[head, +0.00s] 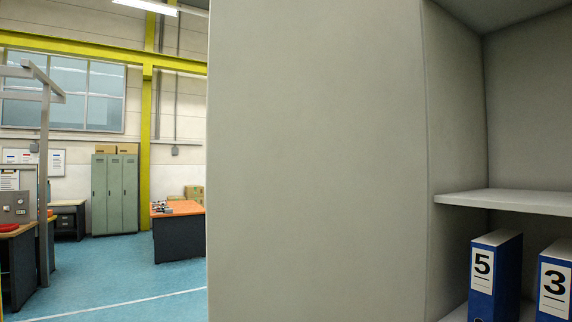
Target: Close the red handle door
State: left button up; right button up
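A large flat grey panel (315,160) fills the middle of the head view, close to me. I cannot tell whether it is a door or the side of the grey cabinet. No red handle shows on it. To its right the cabinet stands open, with a grey shelf (510,201) inside. Neither of my grippers is in view.
Blue binders marked 5 (495,290) and 3 (555,300) stand below the shelf. At left, open blue floor (130,285) leads to an orange-topped workbench (180,235), green lockers (115,195) and a yellow column (146,150). Another bench (17,270) stands at the left edge.

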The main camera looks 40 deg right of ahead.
aim_at(316, 209)
jog(key=i+z, duration=0.4)
jog(key=i+j+z, duration=0.15)
jog(key=i+z, duration=0.25)
jog(key=i+j+z, duration=0.25)
jog(key=z, duration=0.2)
jog(key=i+j+z, duration=0.15)
jog(key=z, duration=0.3)
jog(key=i+j+z, duration=0.15)
jog(key=z, duration=0.3)
jog(key=i+j+z, duration=0.1)
jog(key=j+z, duration=0.2)
jog(key=z, duration=0.15)
jog(key=j+z, duration=0.25)
jog(key=z, duration=0.2)
jog(key=j+z, duration=0.3)
jog(key=z, duration=0.15)
jog(key=k+j+z, duration=0.1)
jog(key=j+z, duration=0.3)
jog(key=k+j+z, duration=0.15)
jog(key=j+z, duration=0.25)
jog(key=j, duration=0.15)
